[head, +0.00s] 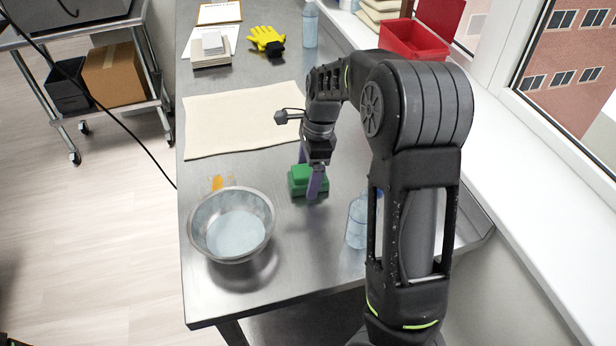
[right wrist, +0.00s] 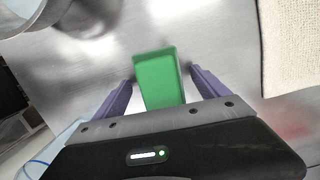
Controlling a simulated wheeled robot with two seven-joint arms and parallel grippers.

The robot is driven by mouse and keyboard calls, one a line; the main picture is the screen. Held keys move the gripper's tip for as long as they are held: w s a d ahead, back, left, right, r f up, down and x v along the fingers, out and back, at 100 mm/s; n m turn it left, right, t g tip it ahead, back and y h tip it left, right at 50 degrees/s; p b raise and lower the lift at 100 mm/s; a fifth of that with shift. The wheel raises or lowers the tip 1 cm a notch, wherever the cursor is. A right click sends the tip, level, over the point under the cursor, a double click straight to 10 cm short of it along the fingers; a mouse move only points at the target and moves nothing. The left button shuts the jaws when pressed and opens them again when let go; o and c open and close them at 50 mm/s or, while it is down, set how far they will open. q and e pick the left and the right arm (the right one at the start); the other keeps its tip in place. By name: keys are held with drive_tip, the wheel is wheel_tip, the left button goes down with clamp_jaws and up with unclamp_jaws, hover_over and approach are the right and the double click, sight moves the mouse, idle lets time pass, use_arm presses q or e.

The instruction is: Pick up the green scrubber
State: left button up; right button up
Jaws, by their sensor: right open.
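The green scrubber (head: 302,180) lies on the steel table, to the right of and behind the metal bowl in the head view. My right gripper (head: 311,182) is down at the scrubber. In the right wrist view the scrubber (right wrist: 158,78) sits between the two purple fingers of the open right gripper (right wrist: 158,88). A gap shows on each side, so the fingers do not appear to press on it. In the head view one finger covers part of the scrubber. My left gripper is not in view.
A metal bowl (head: 232,225) with pale liquid stands near the front left edge. A clear bottle (head: 357,222) stands to the right, partly behind my arm. A cream cloth (head: 243,118) lies behind the scrubber. A yellow glove (head: 265,38) and a red bin (head: 412,40) are farther back.

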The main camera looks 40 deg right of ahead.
sight(308, 170)
drive_tip(key=shift+c, duration=0.4)
drive_tip(key=c, duration=1.4)
wheel_tip(308, 170, up, 10)
idle(0.6)
drive_tip(key=o, duration=0.7)
drive_tip(key=c, duration=0.5)
